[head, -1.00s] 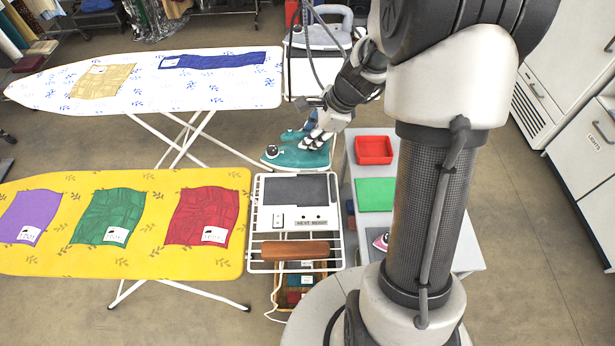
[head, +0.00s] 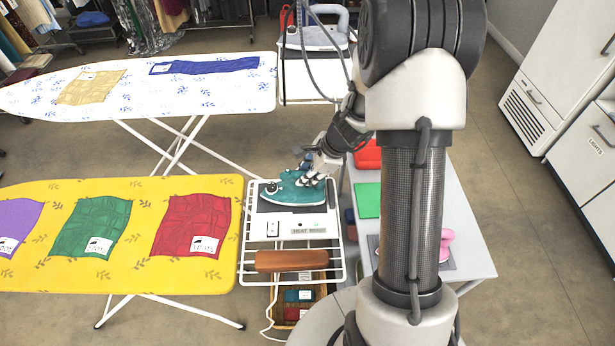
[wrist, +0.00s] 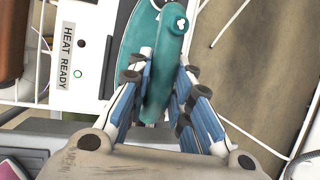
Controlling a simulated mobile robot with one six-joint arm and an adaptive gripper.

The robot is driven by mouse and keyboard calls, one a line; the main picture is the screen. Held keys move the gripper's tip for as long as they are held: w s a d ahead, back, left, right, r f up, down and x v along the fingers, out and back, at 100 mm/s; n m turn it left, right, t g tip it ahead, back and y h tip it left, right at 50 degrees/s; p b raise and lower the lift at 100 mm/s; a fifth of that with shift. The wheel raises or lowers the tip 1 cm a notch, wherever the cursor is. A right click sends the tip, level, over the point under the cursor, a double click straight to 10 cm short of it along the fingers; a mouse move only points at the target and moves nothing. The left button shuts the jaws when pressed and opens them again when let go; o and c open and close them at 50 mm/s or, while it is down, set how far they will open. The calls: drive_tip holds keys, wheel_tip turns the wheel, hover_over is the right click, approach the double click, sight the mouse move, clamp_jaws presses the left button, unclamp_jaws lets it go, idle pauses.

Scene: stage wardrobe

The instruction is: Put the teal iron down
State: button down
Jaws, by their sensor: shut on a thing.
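The teal iron (head: 290,193) is over the dark pad (head: 268,208) of the white wire rack (head: 339,238) at the right end of the yellow ironing board. Its tip points left. My gripper (head: 316,178) is shut on the iron's handle, reaching from the right. In the wrist view, the fingers (wrist: 166,80) stand on either side of the teal handle (wrist: 168,50). A "HEAT READY" panel (wrist: 84,45) lies beside the iron there. I cannot tell whether the soleplate touches the pad.
The yellow board (head: 140,275) with several cloths is to the left. A wooden bar (head: 290,261) crosses the rack's front. A grey table (head: 468,255) with a red tray (head: 367,156), green mat (head: 367,200) and pink iron (head: 447,243) is to the right. Another iron (head: 318,38) stands behind.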

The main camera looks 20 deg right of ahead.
drive_tip(key=shift+r, duration=0.15)
drive_tip(key=c, duration=1.4)
unclamp_jaws()
